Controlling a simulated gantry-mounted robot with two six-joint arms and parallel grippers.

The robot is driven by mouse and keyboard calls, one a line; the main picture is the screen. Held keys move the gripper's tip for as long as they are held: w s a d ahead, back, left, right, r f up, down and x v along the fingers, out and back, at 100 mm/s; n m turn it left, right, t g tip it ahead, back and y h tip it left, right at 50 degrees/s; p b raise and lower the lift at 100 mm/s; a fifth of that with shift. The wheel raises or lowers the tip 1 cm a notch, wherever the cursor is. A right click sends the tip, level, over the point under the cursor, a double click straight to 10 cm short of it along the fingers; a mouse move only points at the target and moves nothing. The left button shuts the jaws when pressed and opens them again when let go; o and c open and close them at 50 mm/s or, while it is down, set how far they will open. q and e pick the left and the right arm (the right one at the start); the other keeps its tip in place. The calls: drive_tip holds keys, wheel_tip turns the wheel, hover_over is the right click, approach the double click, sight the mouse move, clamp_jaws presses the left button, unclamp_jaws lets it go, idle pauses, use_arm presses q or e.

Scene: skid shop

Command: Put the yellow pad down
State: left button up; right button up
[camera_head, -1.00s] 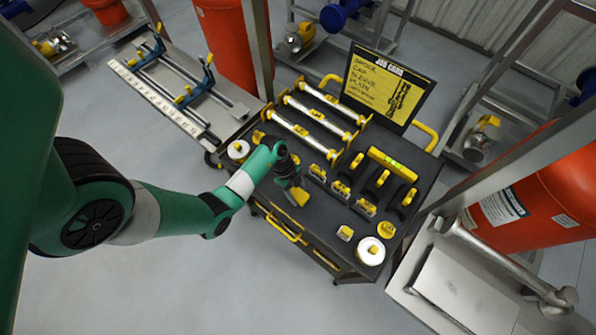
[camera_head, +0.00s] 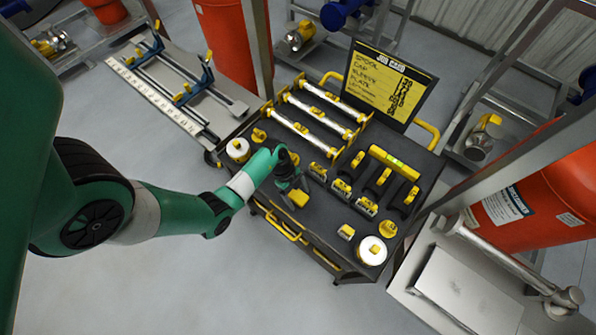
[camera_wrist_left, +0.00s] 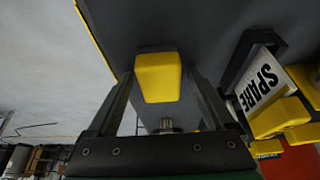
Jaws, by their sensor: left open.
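The yellow pad (camera_head: 299,198) is at the front left part of the black cart top (camera_head: 316,221). In the left wrist view the yellow pad (camera_wrist_left: 158,78) lies between the two spread fingers, with a grey part visible behind it. My left gripper (camera_head: 294,187) is open around the pad; in the wrist view the left gripper (camera_wrist_left: 160,88) shows a gap on each side of it. The pad appears to rest on the cart top, though the contact beneath it is hidden. My right gripper is in neither view.
Yellow-topped blocks (camera_head: 341,188) stand close to the right of the gripper, one marked SPARE (camera_wrist_left: 262,80). Silver rods (camera_head: 312,122) lie behind. White discs sit at the left (camera_head: 238,149) and right front (camera_head: 372,251). A job card (camera_head: 388,84) stands at the back.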

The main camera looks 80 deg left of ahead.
use_arm(q)
drive_tip(key=p+v, duration=0.4)
drive_tip(key=v, duration=0.8)
drive_tip(key=shift+p, duration=0.35)
drive_tip(key=shift+r, duration=0.1)
